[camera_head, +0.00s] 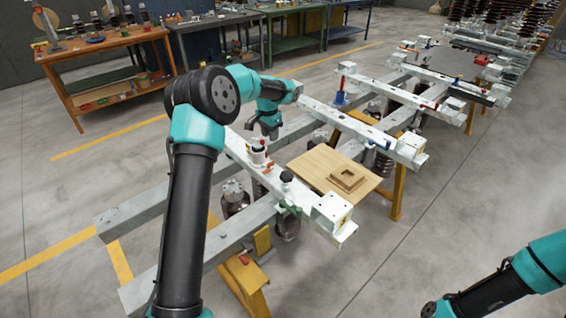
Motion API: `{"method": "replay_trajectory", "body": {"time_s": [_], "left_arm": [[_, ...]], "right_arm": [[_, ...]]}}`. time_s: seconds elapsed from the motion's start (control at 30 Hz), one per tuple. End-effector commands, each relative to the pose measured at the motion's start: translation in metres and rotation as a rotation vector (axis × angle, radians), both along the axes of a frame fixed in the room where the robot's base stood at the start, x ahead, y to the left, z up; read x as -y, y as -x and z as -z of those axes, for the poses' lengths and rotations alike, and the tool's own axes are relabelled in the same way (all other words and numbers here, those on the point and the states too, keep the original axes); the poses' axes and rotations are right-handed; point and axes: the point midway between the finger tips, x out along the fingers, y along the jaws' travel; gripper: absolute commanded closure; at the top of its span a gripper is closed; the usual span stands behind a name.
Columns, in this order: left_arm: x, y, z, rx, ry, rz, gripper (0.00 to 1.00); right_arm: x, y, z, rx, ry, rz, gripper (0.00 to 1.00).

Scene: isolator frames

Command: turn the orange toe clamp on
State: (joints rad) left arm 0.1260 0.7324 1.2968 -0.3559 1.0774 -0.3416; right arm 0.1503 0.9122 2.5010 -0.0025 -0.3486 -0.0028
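A small orange part, which looks like the toe clamp (267,169), sits on the near white beam (291,190), just below a white fixture with a dark top (257,150). It is too small to tell its lever position. My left gripper (262,133) hangs above and just behind that fixture, pointing down. Its fingers look apart, with nothing visible between them, and it appears clear of the clamp. My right arm shows only at the lower right corner; its gripper is out of view.
A green clamp (290,209) and a white end block (333,213) stand farther along the beam. A blue fixture with a red top (340,97) stands on the frame behind.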

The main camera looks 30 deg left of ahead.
Motion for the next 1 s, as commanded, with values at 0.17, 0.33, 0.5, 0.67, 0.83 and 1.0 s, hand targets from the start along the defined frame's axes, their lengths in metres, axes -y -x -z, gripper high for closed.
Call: {"method": "replay_trajectory", "body": {"time_s": [0.17, 0.33, 0.5, 0.67, 0.83, 1.0], "left_arm": [[-0.016, -0.004, -0.023, -0.019, -0.033, -0.006, 0.66], [-0.016, -0.003, -0.024, -0.021, -0.034, -0.006, 0.66], [-0.016, -0.003, -0.023, -0.021, -0.034, -0.006, 0.66], [-0.016, -0.003, -0.015, -0.022, -0.033, -0.006, 0.66], [-0.015, -0.003, 0.006, -0.024, -0.032, -0.006, 0.66], [-0.015, -0.003, 0.034, -0.024, -0.033, -0.005, 0.66]], "right_arm": [[0.0, 0.0, 0.0, 0.0, 0.0, 0.0, 0.6], [0.0, 0.0, 0.0, 0.0, 0.0, 0.0, 0.6], [0.0, 0.0, 0.0, 0.0, 0.0, 0.0, 0.6], [0.0, 0.0, 0.0, 0.0, 0.0, 0.0, 0.6], [0.0, 0.0, 0.0, 0.0, 0.0, 0.0, 0.6], [0.0, 0.0, 0.0, 0.0, 0.0, 0.0, 0.6]]}}
